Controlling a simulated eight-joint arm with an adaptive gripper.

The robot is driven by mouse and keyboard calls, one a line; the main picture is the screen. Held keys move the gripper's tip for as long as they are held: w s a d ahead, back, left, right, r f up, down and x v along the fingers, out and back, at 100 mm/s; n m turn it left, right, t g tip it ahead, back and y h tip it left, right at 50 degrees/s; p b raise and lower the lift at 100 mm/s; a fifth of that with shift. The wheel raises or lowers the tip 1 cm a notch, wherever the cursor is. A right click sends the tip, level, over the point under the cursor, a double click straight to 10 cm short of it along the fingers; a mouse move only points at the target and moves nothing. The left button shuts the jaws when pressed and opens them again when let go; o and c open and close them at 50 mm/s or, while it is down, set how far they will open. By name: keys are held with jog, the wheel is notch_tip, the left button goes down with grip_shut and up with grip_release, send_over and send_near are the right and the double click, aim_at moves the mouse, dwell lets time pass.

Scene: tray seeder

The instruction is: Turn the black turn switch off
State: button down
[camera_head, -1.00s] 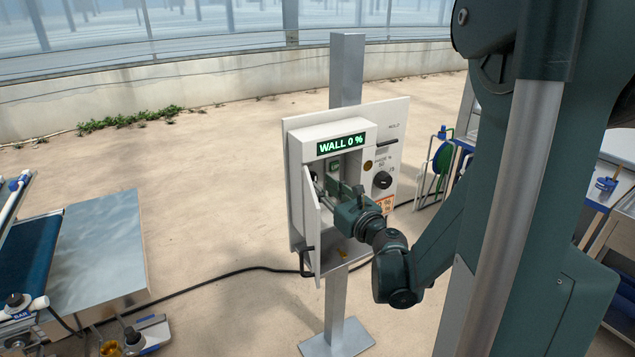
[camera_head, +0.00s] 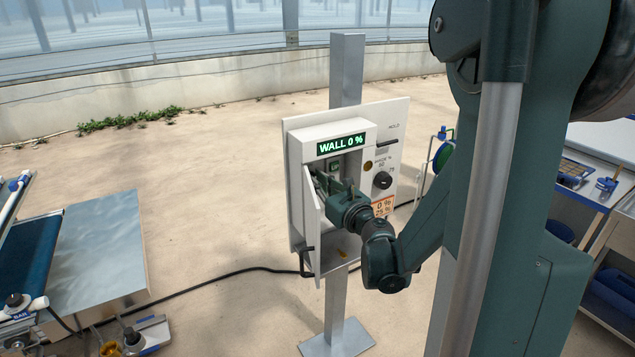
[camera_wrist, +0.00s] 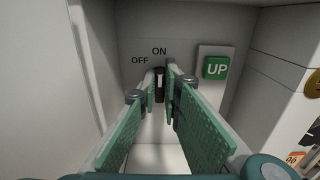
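The black turn switch (camera_wrist: 159,84) is on the back wall inside the control box (camera_head: 297,190). Its white mark stands upright, toward the printed ON; OFF is printed to the left. My gripper (camera_wrist: 161,87) reaches into the box, its two green-padded fingers on either side of the switch. A narrow gap seems to show beside the switch, so the fingers look open around it; contact is unclear. In the head view the gripper (camera_head: 322,182) hides the switch.
A green UP button (camera_wrist: 216,67) is right of the switch. The box's door (camera_head: 311,225) stands open on the left, close to my gripper. The display (camera_head: 341,144) reads WALL 0 %. A black knob (camera_head: 382,180) is on the panel's right.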

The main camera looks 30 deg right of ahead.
jog(key=shift+n, duration=0.4)
jog(key=n+b, duration=0.1)
jog(key=n, duration=0.2)
jog(key=n+b, duration=0.1)
jog(key=n, duration=0.2)
jog(key=a+n+b, duration=0.1)
jog(key=n, duration=0.2)
jog(key=shift+f+n, duration=0.25)
jog(key=shift+n, duration=0.05)
dwell(0.4)
jog(key=c, duration=2.5)
grip_release()
jog(key=shift+s, duration=0.15)
jog(key=shift+s, duration=5.9)
